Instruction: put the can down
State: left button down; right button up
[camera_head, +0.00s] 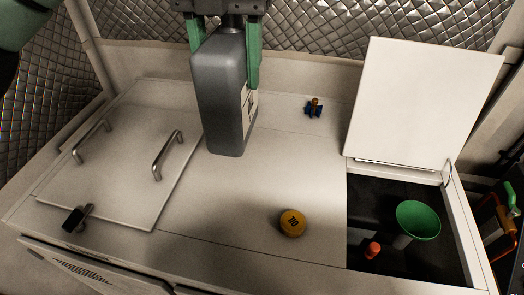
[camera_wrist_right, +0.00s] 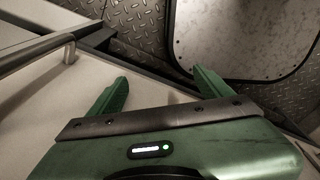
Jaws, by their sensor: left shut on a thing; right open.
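A dark grey can (camera_head: 222,95) with a pale label hangs upright in the middle of the head view. My left gripper (camera_head: 224,55) is shut on its upper part, one green finger on each side. The can looks held above the white top (camera_head: 185,215); how far above, I cannot tell. My right gripper (camera_wrist_right: 158,85) shows in the right wrist view, open, with nothing between its fingers. It does not show in the head view.
At right, an open hatch with a raised lid (camera_head: 420,105) holds a green funnel (camera_head: 418,220) and a red-orange knob (camera_head: 373,249). A closed lid (camera_head: 115,150) with handles is at left.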

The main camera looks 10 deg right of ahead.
pick_arm(q)
jog(key=f, duration=0.5)
jog(key=shift+s+b, duration=0.3)
jog(key=shift+s, duration=0.1)
notch_tip(320, 180, down, 15)
jog(key=p, duration=0.2)
jog(key=shift+w+r, duration=0.15)
jog(key=shift+w, duration=0.05)
pick_arm(e)
jog(key=shift+s+a+r, duration=0.1)
jog(key=shift+s+r, duration=0.15)
jog(key=shift+r, duration=0.2)
jog(key=shift+s+a+r, duration=0.1)
jog(key=shift+s+r, duration=0.15)
jog(key=shift+r, duration=0.2)
pick_arm(q)
jog(key=shift+p, duration=0.3)
jog(key=c, duration=0.5)
grip_release()
